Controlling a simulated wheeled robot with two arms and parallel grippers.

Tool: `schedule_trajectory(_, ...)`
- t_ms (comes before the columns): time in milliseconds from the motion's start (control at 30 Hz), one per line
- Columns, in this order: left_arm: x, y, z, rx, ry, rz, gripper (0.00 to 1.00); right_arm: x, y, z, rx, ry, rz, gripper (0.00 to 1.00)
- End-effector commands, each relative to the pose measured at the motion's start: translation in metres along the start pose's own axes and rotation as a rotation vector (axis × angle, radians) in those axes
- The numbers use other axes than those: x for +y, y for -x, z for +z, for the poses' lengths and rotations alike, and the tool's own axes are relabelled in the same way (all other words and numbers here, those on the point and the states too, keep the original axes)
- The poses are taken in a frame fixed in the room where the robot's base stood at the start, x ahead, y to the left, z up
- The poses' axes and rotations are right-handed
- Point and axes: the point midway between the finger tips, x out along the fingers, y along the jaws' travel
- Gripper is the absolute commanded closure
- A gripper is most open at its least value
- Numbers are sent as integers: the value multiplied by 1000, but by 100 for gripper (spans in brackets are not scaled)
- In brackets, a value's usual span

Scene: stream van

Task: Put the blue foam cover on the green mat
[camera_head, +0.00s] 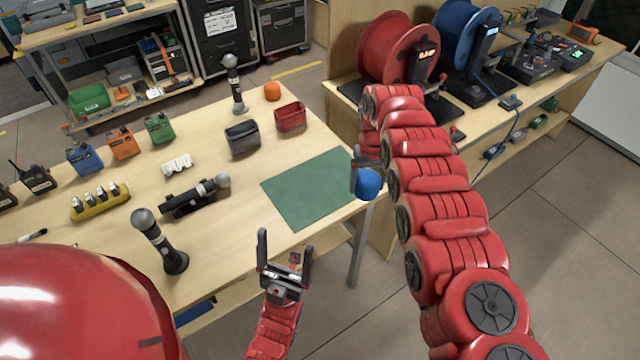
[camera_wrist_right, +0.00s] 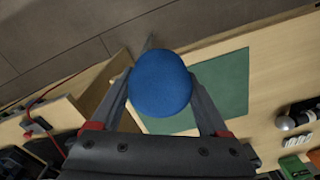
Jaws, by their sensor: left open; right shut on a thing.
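The blue foam cover (camera_head: 369,183) is held between the fingers of my right gripper (camera_head: 358,178), near the right edge of the green mat (camera_head: 310,190). In the right wrist view the cover (camera_wrist_right: 160,84) sits between both fingertips, and the mat (camera_wrist_right: 228,85) shows behind it, partly hidden. The mat lies flat and bare on the table. How high the cover is above the table is hard to tell. My left gripper (camera_head: 284,258) is open and empty at the table's front edge, below the mat in the picture.
A black bin (camera_head: 242,138) and a red bin (camera_head: 291,117) stand behind the mat, with an orange foam cover (camera_head: 272,91) beyond. Microphones stand upright at the front (camera_head: 161,243) and back (camera_head: 235,84); another (camera_head: 196,195) lies on a holder to the left. Cable reels (camera_head: 398,48) stand right.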

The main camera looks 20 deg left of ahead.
Motion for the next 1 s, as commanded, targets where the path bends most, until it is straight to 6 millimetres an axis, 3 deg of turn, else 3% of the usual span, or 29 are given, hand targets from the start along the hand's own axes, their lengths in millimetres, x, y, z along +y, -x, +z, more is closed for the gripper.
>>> schedule_trajectory(600, 0, 0, 0, 0, 0, 0, 14, -30, -17, 2, -1, 45, 1, 88)
schedule_trajectory(1000, 0, 0, 0, 0, 0, 0, 14, -39, -22, 1, -3, 65, 5, 88)
